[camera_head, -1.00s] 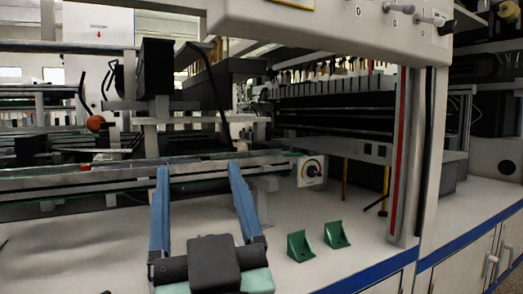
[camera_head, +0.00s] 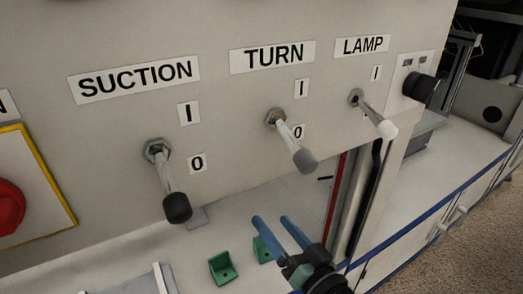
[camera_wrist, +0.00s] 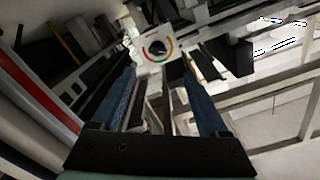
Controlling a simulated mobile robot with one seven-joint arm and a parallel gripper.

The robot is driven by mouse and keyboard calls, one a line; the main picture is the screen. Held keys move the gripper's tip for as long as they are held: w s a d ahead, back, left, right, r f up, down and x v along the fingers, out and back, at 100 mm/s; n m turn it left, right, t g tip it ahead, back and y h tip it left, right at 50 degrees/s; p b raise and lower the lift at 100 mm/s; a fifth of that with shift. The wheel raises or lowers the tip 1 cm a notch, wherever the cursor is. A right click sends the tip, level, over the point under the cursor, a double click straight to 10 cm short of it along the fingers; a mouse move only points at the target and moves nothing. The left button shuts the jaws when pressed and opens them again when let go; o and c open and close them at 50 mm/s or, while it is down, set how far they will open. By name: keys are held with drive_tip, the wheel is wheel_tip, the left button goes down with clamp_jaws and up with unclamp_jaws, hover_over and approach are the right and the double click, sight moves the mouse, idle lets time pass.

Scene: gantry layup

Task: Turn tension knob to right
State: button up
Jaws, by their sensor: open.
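The tension knob (camera_wrist: 157,48) is a dark round knob on a white plate with a coloured arc of red, yellow and green. It shows in the wrist view, upper middle, beyond the fingertips. My gripper (camera_wrist: 158,72) is open with two blue fingers, one at each side of the line to the knob. It looks empty and apart from the knob; the exact distance is hard to tell. In the head view my gripper (camera_head: 271,220) is low, below the switch panel.
A panel (camera_head: 235,120) with suction (camera_head: 168,180), turn (camera_head: 291,140) and lamp (camera_head: 372,112) toggles hangs above my gripper. A red button (camera_head: 8,207) is at left. Green brackets (camera_head: 222,267) stand on the white table (camera_head: 110,258). A red-striped post (camera_head: 336,200) is close to my gripper.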

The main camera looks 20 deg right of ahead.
drive_tip(key=w+a+b, duration=0.2)
drive_tip(key=w, duration=1)
drive_tip(key=shift+w, duration=0.35)
drive_tip(key=shift+d, duration=0.1)
clamp_jaws()
